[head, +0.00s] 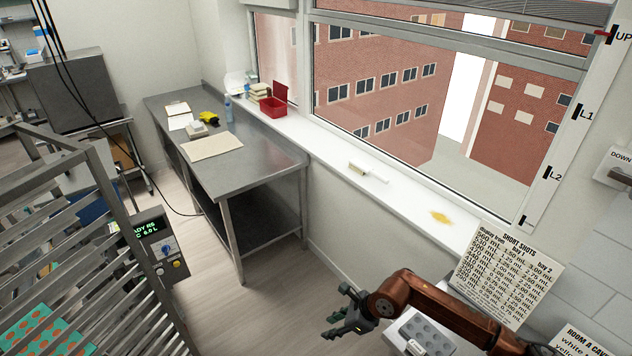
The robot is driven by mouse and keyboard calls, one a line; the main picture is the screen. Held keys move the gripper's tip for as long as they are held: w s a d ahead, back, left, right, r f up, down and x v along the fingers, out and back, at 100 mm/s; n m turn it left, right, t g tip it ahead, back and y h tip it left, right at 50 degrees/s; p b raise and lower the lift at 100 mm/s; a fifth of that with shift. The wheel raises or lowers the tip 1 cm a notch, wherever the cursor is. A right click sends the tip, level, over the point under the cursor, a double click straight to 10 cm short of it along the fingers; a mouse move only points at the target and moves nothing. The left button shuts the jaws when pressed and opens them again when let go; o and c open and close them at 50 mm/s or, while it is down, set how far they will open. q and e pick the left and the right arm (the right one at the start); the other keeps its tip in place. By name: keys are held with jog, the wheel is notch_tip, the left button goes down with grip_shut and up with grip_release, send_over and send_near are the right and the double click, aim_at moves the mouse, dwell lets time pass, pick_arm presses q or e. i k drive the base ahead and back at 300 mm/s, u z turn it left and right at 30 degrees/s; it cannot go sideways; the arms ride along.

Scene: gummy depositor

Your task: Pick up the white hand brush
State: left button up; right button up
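The white hand brush (376,178) lies on the white windowsill (318,148), below the large window. Its tan bristle block is at the left end and its white handle points right. My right gripper (336,314) is at the lower middle, in front of and below the sill, well apart from the brush. Its dark fingers are spread and nothing shows between them. My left gripper is not in view.
A yellow stain (440,217) marks the sill right of the brush. A red bin (273,107) stands at the sill's far end. A steel table (258,165) is left, and a slatted rack (70,240) nearer. Open floor lies between. A sign (505,275) stands by my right arm.

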aim_at(358, 166)
jog(key=u, duration=0.35)
jog(key=i, duration=1.85)
jog(key=z, duration=0.65)
jog(key=i, duration=1.6)
jog(key=z, duration=0.85)
